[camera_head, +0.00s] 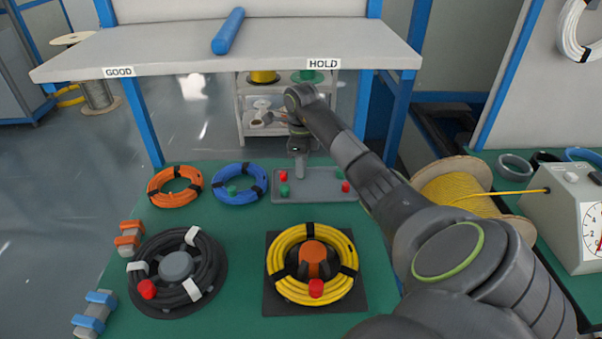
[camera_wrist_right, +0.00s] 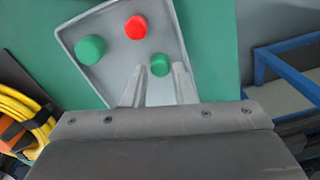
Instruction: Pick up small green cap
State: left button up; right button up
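My right gripper (camera_head: 300,172) reaches down over the grey tray (camera_head: 315,190) on the green table. In the right wrist view its two fingers (camera_wrist_right: 162,72) are apart, with a small green cap (camera_wrist_right: 159,64) showing in the gap at the fingertips. I see no clear contact with the cap. A larger green cap (camera_wrist_right: 90,49) and a red cap (camera_wrist_right: 136,27) lie in the tray beyond the fingers. In the head view a red cap (camera_head: 283,175) and a green cap (camera_head: 284,190) lie left of the gripper. My left gripper is out of view.
A red cap (camera_head: 346,187) lies at the tray's right. Orange (camera_head: 160,198), blue (camera_head: 228,198), black (camera_head: 212,262) and yellow (camera_head: 287,290) cable coils lie on the table. A shelf (camera_head: 260,50) labelled GOOD and HOLD stands behind. A yellow spool (camera_head: 460,187) stands right.

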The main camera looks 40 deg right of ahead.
jog(key=shift+w+f, duration=0.1)
jog(key=shift+f, duration=0.6)
grip_shut()
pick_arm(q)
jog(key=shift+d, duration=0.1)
pick_arm(e)
jog(key=shift+r, duration=0.1)
